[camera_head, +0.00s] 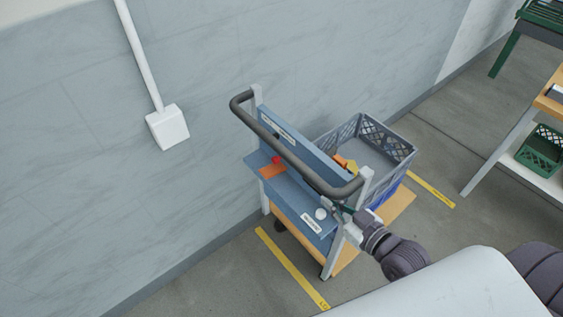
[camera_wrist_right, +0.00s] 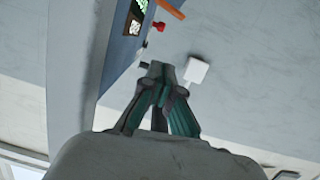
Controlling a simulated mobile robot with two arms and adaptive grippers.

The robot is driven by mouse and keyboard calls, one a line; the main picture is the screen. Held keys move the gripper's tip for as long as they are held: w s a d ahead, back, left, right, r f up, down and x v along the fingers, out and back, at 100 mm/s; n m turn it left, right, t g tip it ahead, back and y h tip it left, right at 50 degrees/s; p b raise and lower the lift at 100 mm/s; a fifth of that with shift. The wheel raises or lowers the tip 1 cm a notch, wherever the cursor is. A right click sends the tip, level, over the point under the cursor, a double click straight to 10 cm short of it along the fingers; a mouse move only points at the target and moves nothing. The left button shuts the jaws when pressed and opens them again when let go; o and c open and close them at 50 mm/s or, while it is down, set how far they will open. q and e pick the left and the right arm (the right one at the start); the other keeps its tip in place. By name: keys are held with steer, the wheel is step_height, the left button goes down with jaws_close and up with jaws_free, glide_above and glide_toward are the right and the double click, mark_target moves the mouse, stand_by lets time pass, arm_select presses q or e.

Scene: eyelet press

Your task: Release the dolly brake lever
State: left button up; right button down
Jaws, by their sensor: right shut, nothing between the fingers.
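The dolly stands against the wall, with a blue panel (camera_head: 290,187), a dark push handle (camera_head: 290,155) and a wooden deck (camera_head: 398,206). On the panel are a small red knob (camera_head: 277,160), an orange piece (camera_head: 270,171) and a round white knob (camera_head: 320,213). I cannot tell which of these is the brake lever. My right gripper (camera_head: 342,208) is shut and empty at the panel's right end, below the handle. In the right wrist view its fingertips (camera_wrist_right: 160,72) meet, with the red knob (camera_wrist_right: 159,26) and orange piece (camera_wrist_right: 170,9) beyond, apart from them. My left gripper is out of view.
A grey crate (camera_head: 402,155) with a yellow-orange item (camera_head: 347,163) inside stands on the dolly behind the panel. A white wall box (camera_head: 167,127) hangs at left. Yellow floor strips (camera_head: 290,267) lie beside the dolly. A shelf with a green crate (camera_head: 541,150) is at right.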

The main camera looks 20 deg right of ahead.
mark_target(276, 160)
steer(key=x, duration=2)
steer(key=shift+p, duration=0.35)
steer(key=shift+w+f+b, duration=0.2)
steer(key=shift+f+b, duration=0.1)
steer(key=shift+f, duration=0.25)
steer(key=shift+w+a+f+b, duration=0.25)
steer(key=shift+w+f+b, duration=0.25)
steer(key=shift+f, duration=0.25)
steer(key=shift+w+a+f+b, duration=0.2)
steer(key=shift+w+f+b, duration=0.15)
steer(key=shift+w, duration=0.25)
steer(key=shift+w+a+f, duration=0.25)
steer(key=shift+w+f, duration=0.1)
steer(key=shift+w, duration=0.3)
